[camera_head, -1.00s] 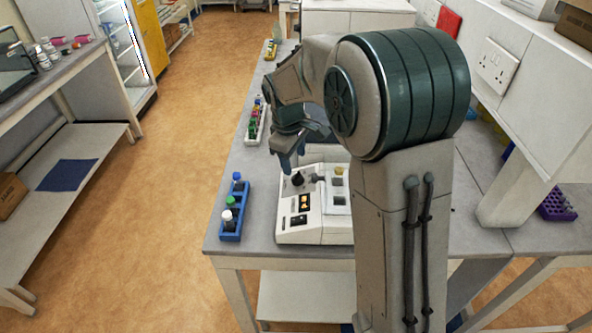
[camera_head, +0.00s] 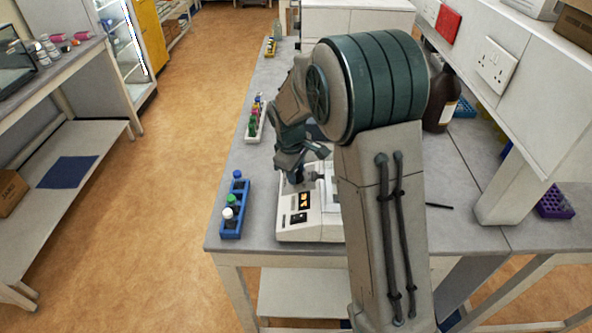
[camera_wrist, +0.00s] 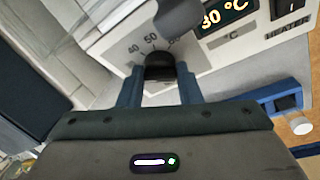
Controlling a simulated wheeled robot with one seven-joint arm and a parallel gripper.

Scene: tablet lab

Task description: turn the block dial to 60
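The block heater (camera_head: 312,224) is a white box on the bench with a sloped panel. In the wrist view its dark dial knob (camera_wrist: 160,68) sits on a pale scale plate (camera_wrist: 118,47). The marks 40 and 50 are readable, and the mark to their right is mostly covered. My gripper (camera_wrist: 160,82) has its blue fingers on either side of the knob. I cannot tell whether they press on it. In the head view my gripper (camera_head: 298,170) is low over the heater's far part and hides the dial.
A lit display (camera_wrist: 226,13) and a heater switch (camera_wrist: 290,8) are on the panel. A dark rounded part (camera_wrist: 180,15) covers some of the scale. A blue rack (camera_head: 233,213) with several capped bottles stands left of the heater. A brown bottle (camera_head: 440,98) stands at the right.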

